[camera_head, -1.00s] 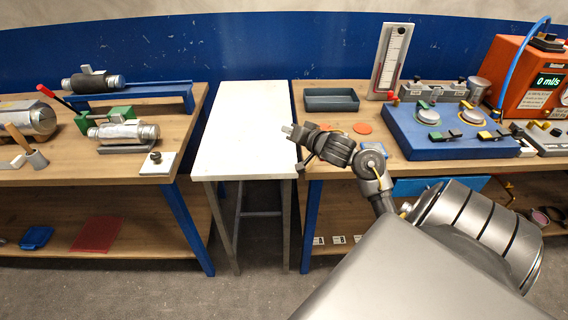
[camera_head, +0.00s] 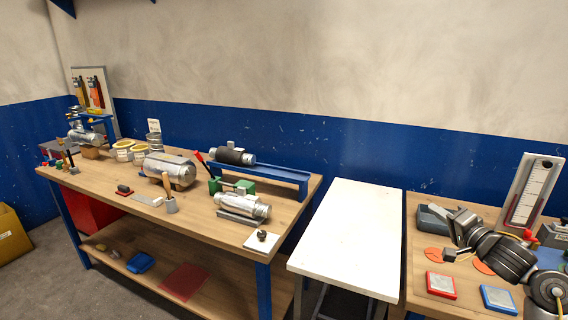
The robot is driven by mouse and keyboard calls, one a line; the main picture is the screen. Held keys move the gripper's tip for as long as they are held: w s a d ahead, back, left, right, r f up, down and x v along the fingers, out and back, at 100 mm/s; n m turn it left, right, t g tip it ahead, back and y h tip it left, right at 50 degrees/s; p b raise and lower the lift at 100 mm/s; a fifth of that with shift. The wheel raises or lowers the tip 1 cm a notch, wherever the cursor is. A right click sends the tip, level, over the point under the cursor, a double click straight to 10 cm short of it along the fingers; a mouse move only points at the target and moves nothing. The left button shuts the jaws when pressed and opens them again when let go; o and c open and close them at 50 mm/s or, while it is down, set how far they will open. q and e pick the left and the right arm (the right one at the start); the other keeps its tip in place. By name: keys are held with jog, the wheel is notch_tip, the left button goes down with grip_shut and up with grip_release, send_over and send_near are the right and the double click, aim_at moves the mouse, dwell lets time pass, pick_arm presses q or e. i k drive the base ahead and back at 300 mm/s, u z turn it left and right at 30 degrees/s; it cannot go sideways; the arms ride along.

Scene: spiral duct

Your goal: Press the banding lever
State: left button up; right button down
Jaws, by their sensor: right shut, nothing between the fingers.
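The lever with a red handle (camera_head: 201,158), which looks like the banding lever, rises at a tilt from a green device (camera_head: 232,187) on the left bench. Its red tip points up and left. A silver cylinder (camera_head: 243,206) lies on a cradle in front of the green device. My right gripper (camera_head: 459,217) is over the right bench, beside the dark tray, far to the right of the lever and apart from it. It is shut with nothing in it. My left gripper is not in view.
A bare white table (camera_head: 345,235) stands between the left bench (camera_head: 110,198) and the right bench. A blue rail stand (camera_head: 275,178) with a dark roller is behind the lever. A larger metal cylinder (camera_head: 168,170) and a wooden-handled tool (camera_head: 168,190) are to its left.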

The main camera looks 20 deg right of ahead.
aim_at(196, 154)
jog(key=z, duration=0.75)
jog(key=i, duration=1.4)
jog(key=u, duration=2.5)
